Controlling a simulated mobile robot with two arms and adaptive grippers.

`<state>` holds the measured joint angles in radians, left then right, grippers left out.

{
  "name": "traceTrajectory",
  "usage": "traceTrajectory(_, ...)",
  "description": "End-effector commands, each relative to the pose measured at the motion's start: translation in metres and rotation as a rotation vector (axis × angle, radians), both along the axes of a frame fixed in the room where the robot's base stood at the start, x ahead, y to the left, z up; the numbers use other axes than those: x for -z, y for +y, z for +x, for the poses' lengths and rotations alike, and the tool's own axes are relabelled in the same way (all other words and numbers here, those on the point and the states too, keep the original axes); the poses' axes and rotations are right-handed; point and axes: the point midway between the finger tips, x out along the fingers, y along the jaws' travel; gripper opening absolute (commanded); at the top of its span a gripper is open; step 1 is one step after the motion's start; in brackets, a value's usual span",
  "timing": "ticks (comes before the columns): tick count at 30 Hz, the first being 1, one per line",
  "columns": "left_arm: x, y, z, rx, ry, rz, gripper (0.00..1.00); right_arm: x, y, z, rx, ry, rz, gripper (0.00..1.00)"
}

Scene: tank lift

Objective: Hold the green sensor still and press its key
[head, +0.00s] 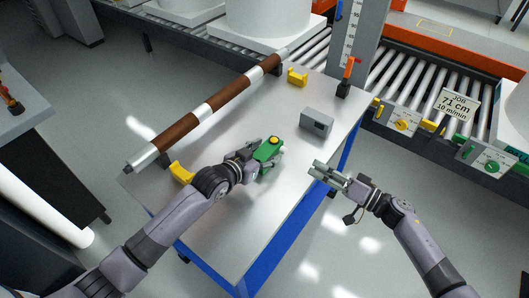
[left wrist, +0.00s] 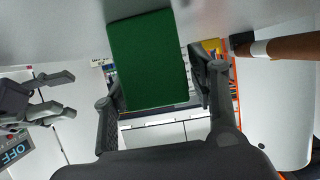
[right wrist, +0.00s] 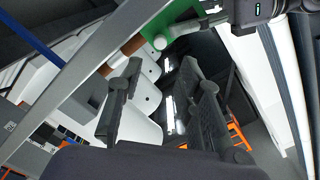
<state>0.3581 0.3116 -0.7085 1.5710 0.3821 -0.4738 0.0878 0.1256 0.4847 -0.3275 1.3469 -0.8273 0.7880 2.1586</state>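The green sensor (head: 266,152) is over the steel table in the head view, with a round yellow-orange part on top and a small pale part at its right end. My left gripper (head: 252,156) is shut on it. In the left wrist view the green sensor (left wrist: 150,62) fills the space between the two fingers. In the right wrist view the green sensor (right wrist: 168,22) shows a round pale-green knob at its near end. My right gripper (head: 321,171) is open and empty, to the right of the sensor by the table edge. Its parted fingers (right wrist: 152,88) also show in the right wrist view.
A grey box (head: 316,122) stands on the table (head: 225,215) behind the sensor. A brown and silver roller (head: 190,122) lies along the far left, near yellow brackets (head: 297,77). A roller conveyor (head: 420,85) runs behind. Open floor lies right of the table.

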Motion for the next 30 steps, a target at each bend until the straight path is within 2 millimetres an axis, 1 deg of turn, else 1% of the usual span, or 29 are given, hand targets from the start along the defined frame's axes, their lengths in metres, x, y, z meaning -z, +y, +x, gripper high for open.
traceTrajectory(2,0.0001,0.0002,-0.0002,0.000,0.000,0.000,0.46,0.0000,0.0000,0.0000,0.000,0.000,0.000,0.33)
traceTrajectory(20,0.0002,0.0004,-0.0002,0.000,0.000,0.000,0.06,0.0000,0.0000,0.0000,0.000,0.000,0.000,0.33)
traceTrajectory(30,0.0003,0.0004,-0.0002,0.000,0.001,0.000,0.06,0.0000,0.0000,0.0000,0.000,0.000,0.000,0.11)
